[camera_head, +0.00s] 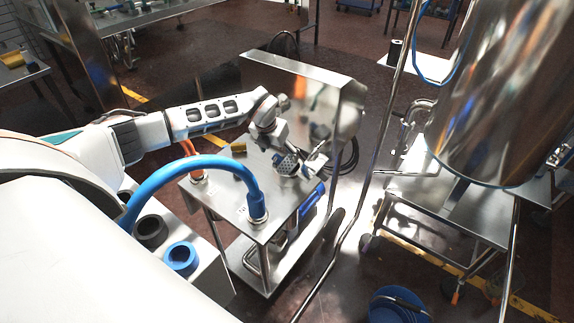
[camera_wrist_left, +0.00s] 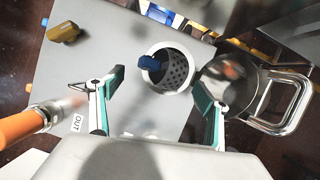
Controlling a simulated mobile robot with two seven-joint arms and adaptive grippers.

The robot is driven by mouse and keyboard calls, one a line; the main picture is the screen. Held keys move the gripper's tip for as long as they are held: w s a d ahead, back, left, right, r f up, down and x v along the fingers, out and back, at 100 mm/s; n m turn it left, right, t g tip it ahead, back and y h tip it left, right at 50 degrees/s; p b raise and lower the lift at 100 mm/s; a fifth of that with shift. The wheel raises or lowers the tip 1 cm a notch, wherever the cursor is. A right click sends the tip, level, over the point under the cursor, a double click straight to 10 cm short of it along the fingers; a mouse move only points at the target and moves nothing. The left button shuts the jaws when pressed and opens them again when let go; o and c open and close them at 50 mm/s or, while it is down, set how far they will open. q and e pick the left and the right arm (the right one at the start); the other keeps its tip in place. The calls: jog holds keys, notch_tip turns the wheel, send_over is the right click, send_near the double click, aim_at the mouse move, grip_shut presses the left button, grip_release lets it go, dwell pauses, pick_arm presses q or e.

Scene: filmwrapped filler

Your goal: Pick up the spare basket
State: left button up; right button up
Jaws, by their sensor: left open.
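The spare basket is likely the pale round holder with a perforated wall (camera_wrist_left: 180,72) in the left wrist view. In the head view a perforated part (camera_head: 286,164) shows on the steel cart top, partly hidden by my gripper. My left gripper (camera_wrist_left: 157,82) is open, with its two fingers apart on either side of the basket in the wrist view. It holds nothing; I cannot tell whether it touches the basket. It also shows above the cart in the head view (camera_head: 302,163). My right gripper is not in view.
A metal vessel with a loop handle (camera_wrist_left: 285,105) is close beside the basket. A blue hose (camera_head: 190,163) arches over the cart's near side. A large steel tank (camera_head: 500,90) stands at right.

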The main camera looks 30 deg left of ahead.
aim_at(283, 158)
pick_arm(q)
jog(key=shift+x, duration=2.7)
jog(key=shift+w+d, duration=0.15)
jog(key=shift+w, duration=0.05)
jog(key=c, duration=0.9)
jog(key=shift+c, duration=0.4)
jog(key=shift+r, duration=0.15)
